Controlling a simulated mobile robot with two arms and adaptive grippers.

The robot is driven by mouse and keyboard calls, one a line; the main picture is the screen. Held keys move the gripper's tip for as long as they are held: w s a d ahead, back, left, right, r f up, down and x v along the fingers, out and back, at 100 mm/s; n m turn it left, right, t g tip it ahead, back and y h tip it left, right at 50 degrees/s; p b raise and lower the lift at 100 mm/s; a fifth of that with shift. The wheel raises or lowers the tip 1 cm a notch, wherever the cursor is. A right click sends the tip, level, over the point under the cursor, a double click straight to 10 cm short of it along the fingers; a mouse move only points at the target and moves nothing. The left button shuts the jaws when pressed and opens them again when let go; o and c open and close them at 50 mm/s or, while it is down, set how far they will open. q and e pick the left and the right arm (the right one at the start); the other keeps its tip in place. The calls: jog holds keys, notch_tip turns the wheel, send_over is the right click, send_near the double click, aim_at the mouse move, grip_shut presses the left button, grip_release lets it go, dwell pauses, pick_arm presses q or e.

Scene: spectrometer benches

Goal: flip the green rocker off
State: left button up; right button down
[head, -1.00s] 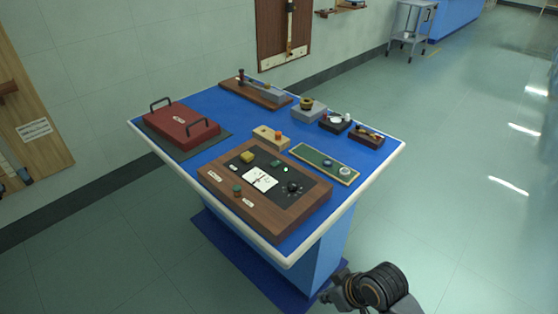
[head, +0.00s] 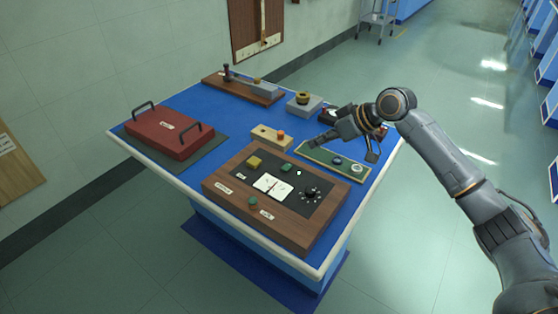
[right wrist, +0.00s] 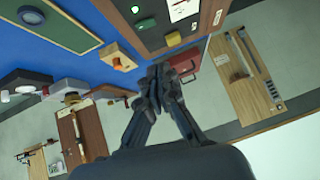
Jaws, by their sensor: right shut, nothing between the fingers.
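The green rocker (head: 286,168) sits on the dark plate of the wood-framed panel (head: 232,204), between a yellow block and a small white lamp. I cannot tell which way the rocker is tipped. My left gripper is out of view.
A wooden box with an orange button (head: 281,134) and a green board (head: 318,154) stand close by. A red case (head: 165,137) is at left.

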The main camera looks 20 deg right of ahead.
jog(key=p, duration=0.2)
send_near(283, 169)
jog(key=shift+w+a+r, duration=0.35)
jog(key=shift+w+a, duration=0.05)
jog(key=shift+w, duration=0.15)
jog(key=shift+w+a+r, duration=0.4)
jog(key=shift+w, duration=0.15)
jog(key=f, duration=0.1)
jog(key=a+f, duration=0.1)
jog(key=w+f, duration=0.1)
jog(key=f, duration=0.1)
jog(key=shift+a, duration=0.15)
jog(key=shift+s+f, duration=0.2)
jog(key=shift+f, duration=0.4)
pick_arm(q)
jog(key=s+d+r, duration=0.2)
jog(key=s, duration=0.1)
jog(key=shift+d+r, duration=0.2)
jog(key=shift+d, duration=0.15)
pick_arm(e)
jog(key=shift+f, duration=0.25)
